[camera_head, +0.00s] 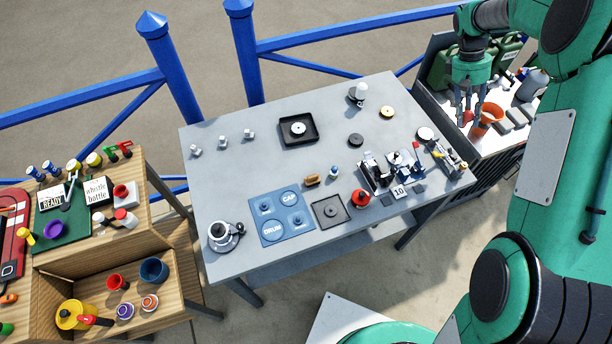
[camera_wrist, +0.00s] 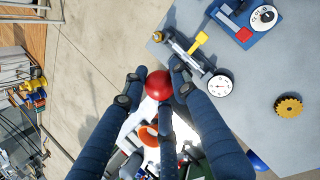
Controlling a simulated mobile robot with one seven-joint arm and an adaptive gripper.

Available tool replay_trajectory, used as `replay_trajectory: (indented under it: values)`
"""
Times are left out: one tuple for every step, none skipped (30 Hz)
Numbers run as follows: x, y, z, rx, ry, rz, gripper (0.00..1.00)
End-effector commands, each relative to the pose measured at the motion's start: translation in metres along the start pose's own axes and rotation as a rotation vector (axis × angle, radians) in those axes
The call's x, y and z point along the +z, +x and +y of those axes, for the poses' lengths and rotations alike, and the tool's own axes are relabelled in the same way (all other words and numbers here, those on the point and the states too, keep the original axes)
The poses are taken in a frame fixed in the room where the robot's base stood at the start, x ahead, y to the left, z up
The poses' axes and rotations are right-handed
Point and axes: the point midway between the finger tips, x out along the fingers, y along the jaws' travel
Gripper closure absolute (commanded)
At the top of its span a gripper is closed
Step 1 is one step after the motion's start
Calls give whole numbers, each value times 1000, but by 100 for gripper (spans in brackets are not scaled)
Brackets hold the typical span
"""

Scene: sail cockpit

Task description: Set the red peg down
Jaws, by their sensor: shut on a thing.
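The red peg shows its round red top in the wrist view (camera_wrist: 158,85), between the dark fingers of my gripper (camera_wrist: 156,92). My gripper is shut on it. In the head view my gripper (camera_head: 470,108) points down at the right, over the near left part of the side counter, and a bit of the red peg (camera_head: 467,116) shows among its fingertips. The lower part of the peg is hidden, so I cannot tell whether it touches anything below.
An orange funnel-like thing (camera_head: 488,116) stands close to the right of my gripper. The side counter (camera_head: 490,140) also holds grey boxes and a grey jug (camera_head: 532,85).

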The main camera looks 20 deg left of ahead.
Motion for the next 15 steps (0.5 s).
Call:
replay_trajectory:
  values:
    - [-3, -1, -4, 14, -36, 7, 94]
    - [-6, -2, -6, 24, -59, 12, 94]
    - [-9, -2, -9, 37, -92, 19, 94]
    - [-11, -1, -11, 47, -115, 23, 94]
    - [-14, -2, -14, 58, -144, 30, 94]
    - [-18, -2, -18, 72, -180, 36, 94]
    - [-21, -3, -21, 86, -211, 43, 94]
    - [-24, -4, -24, 99, -242, 50, 94]
    - [-28, -5, -28, 117, -288, 61, 94]
    - [-32, -6, -33, 133, -326, 68, 94]
    - [-36, -7, -37, 150, -367, 77, 94]
    - [-42, -8, -44, 174, -428, 89, 94]
    - [-47, -10, -51, 197, -482, 99, 94]
    - [-52, -11, -58, 219, -537, 111, 94]
    - [-60, -14, -69, 253, -622, 127, 94]
